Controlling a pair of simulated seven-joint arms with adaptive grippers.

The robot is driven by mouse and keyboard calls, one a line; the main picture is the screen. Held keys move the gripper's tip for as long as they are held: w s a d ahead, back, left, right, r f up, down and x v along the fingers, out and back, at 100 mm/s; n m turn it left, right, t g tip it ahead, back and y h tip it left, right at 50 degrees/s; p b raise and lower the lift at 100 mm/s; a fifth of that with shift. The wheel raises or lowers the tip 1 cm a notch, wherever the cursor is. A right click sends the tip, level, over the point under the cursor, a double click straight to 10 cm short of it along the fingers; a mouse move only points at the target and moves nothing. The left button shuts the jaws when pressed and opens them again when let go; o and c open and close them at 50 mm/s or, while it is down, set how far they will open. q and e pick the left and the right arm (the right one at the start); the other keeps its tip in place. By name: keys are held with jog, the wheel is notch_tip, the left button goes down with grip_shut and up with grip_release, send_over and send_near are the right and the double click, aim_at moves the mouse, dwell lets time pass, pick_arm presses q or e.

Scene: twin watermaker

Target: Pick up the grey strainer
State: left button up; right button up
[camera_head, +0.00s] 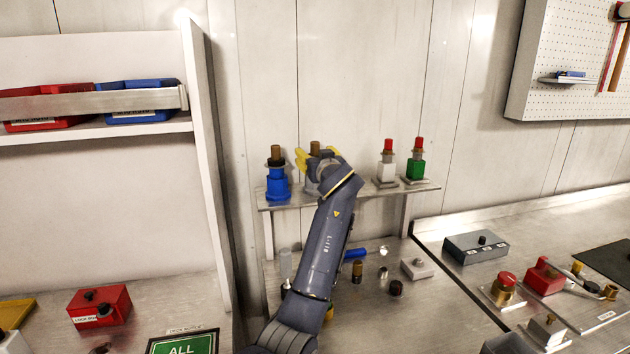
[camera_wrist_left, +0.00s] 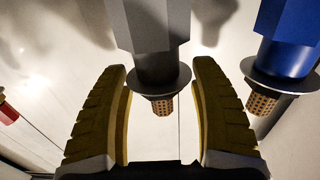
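The grey strainer (camera_wrist_left: 147,25) hangs down from the top of the left wrist view, with a flat collar and a bronze mesh tip. In the head view its brown top (camera_head: 315,148) shows on the wall shelf, with my gripper hiding most of its body. My left gripper (camera_head: 318,158) is at the strainer. In the left wrist view its two yellow fingers (camera_wrist_left: 161,95) stand either side of the strainer's neck and collar, with a gap on both sides. It is open and holds nothing. My right gripper is not in view.
A blue strainer (camera_head: 277,184) stands close left on the shelf (camera_head: 350,192) and shows at right in the wrist view (camera_wrist_left: 290,45). White (camera_head: 386,171) and green (camera_head: 415,167) units with red tops stand farther right. Several small parts lie on the bench below.

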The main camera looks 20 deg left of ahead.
pick_arm(q)
jog(key=c, duration=1.3)
jog(key=shift+r, duration=0.15)
grip_shut()
